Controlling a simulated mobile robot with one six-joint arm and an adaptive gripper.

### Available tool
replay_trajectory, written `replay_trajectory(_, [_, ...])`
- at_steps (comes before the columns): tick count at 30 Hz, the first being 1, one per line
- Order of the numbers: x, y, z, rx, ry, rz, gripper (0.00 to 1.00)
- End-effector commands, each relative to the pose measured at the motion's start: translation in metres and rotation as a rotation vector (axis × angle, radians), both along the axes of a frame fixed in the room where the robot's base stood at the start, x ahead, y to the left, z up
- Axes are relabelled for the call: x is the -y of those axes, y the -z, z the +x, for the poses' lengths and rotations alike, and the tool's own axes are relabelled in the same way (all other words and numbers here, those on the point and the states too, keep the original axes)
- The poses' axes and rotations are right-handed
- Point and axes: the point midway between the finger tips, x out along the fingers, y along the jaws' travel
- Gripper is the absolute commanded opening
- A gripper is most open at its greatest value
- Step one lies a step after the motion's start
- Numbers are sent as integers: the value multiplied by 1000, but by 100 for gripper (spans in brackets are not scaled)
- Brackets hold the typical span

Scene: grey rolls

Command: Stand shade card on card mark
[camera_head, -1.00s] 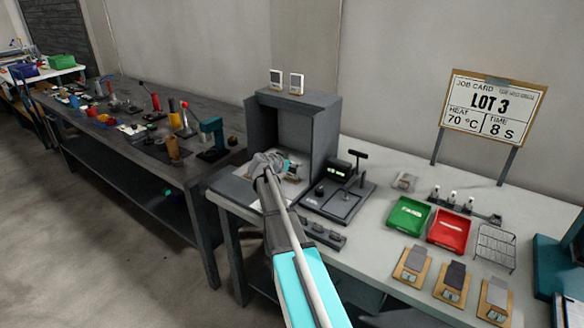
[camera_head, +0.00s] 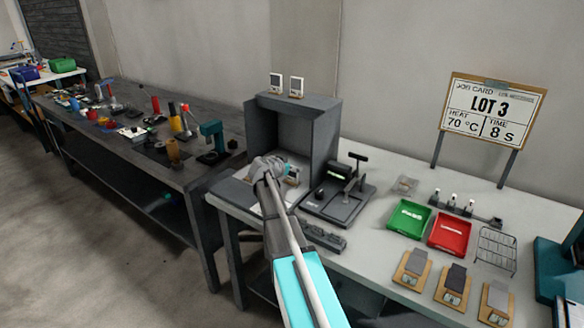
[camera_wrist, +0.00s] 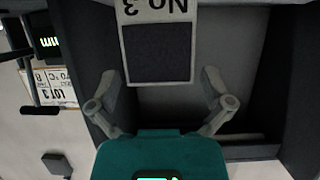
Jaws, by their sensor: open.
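The shade card (camera_wrist: 157,55) shows in the wrist view as a pale card with a dark grey square and "No 3", upside down in that view. It is in the grey booth (camera_wrist: 240,60), between and just beyond my fingertips. My gripper (camera_wrist: 162,85) is open, with one finger on each side of the card and a narrow gap to each. In the head view my gripper (camera_head: 268,165) is at the booth mouth and hides much of the inside. The card mark is not clear in either view, and I cannot tell whether the card's foot touches it.
The booth walls (camera_head: 325,135) stand close around my gripper. A lever device (camera_head: 340,200) is right of the booth. A job card sign (camera_head: 492,110) stands behind.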

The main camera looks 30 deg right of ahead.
Motion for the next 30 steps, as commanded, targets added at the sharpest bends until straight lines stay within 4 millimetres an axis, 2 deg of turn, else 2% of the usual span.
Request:
replay_trajectory(7, [0,-4,0,0,0,0,100])
replay_trajectory(11, [-10,-9,-5,0,-1,0,100])
replay_trajectory(30, [-92,-45,-36,-1,-1,0,100])
